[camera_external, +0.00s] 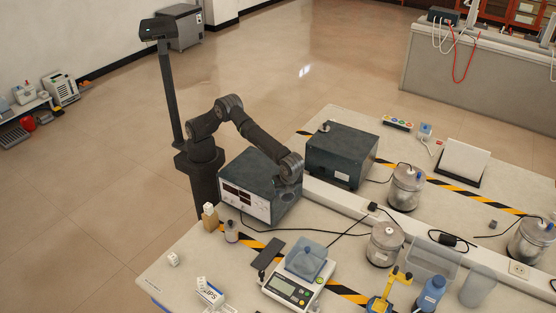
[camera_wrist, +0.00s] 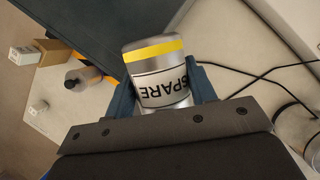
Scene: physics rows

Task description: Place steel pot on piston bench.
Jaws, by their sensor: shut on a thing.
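In the wrist view a silvery cylindrical pot (camera_wrist: 152,68) with a yellow band and a white label reading "SPARE" sits between the two blue fingers of my gripper (camera_wrist: 162,92). The fingers touch its sides. In the external view my gripper (camera_external: 289,182) is low at the right end of a dark box with a pale front panel (camera_external: 245,196). The held pot cannot be made out there. Several silvery lidded jars stand on the right, including one near the middle (camera_external: 384,246). I cannot tell which thing is the piston bench.
A second dark box (camera_external: 342,158) stands behind my gripper. A white rail (camera_external: 340,198) with cables runs across the table (camera_external: 190,262). In front are a scale (camera_external: 292,290) with a clear container (camera_external: 306,262), a small bottle (camera_external: 231,232) and a blue bottle (camera_external: 430,294).

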